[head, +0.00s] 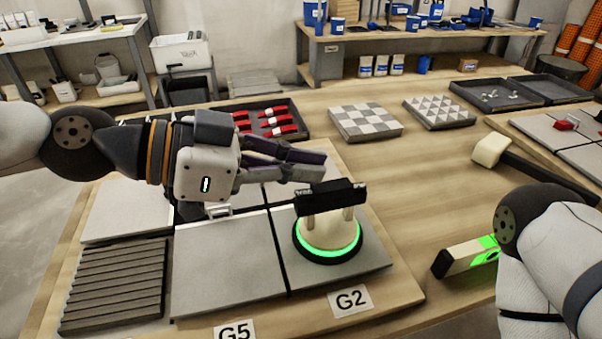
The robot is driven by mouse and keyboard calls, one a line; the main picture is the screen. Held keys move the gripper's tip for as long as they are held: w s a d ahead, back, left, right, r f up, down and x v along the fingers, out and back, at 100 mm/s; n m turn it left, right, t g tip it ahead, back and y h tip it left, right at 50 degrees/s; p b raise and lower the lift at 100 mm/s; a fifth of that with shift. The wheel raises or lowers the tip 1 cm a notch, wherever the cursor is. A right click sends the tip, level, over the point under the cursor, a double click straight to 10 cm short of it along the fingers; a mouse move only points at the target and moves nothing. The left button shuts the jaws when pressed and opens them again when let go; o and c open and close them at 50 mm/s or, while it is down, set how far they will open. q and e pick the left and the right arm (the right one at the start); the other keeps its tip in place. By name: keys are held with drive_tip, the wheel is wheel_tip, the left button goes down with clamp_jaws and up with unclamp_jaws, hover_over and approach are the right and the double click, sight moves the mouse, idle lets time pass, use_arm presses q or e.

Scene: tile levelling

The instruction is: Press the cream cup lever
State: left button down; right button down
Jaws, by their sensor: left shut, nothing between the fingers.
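The cream cup (328,232) stands upright on a grey tile near the label G2, with a glowing green ring around its dark base. Its black lever (330,197) lies across the top of the cup. My left gripper (318,166) comes in from the left, with its purple-grey fingers shut and empty. In the picture the fingertips are just above the lever, near its upper edge. I cannot tell whether they touch it. My right arm shows at the right edge, but its gripper is out of view.
A spirit level (465,256) with green lit parts and a mallet (491,150) lie right of the cup. A tray of red clips (294,105) and patterned tile panels (364,120) are behind. Ridged grey piece (115,285) lies at front left.

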use_arm(q)
drive_tip(key=shift+f, duration=0.55)
use_arm(e)
drive_tip(key=shift+f, duration=0.1)
use_arm(q)
drive_tip(key=shift+a, duration=0.1)
drive_tip(key=shift+s+a+f+b, duration=0.1)
drive_tip(key=shift+f+b, duration=0.1)
drive_tip(key=shift+f, duration=0.25)
drive_tip(key=shift+a+f+b, duration=0.1)
drive_tip(key=shift+f+b, duration=0.05)
drive_tip(key=shift+f, duration=0.25)
drive_tip(key=shift+r, duration=0.1)
use_arm(e)
drive_tip(key=shift+s+f, duration=0.3)
drive_tip(key=shift+s, duration=0.05)
use_arm(q)
drive_tip(key=shift+r+p, duration=0.4)
drive_tip(key=shift+r, duration=0.45)
use_arm(e)
drive_tip(key=shift+w+r, duration=0.35)
drive_tip(key=shift+r, duration=0.05)
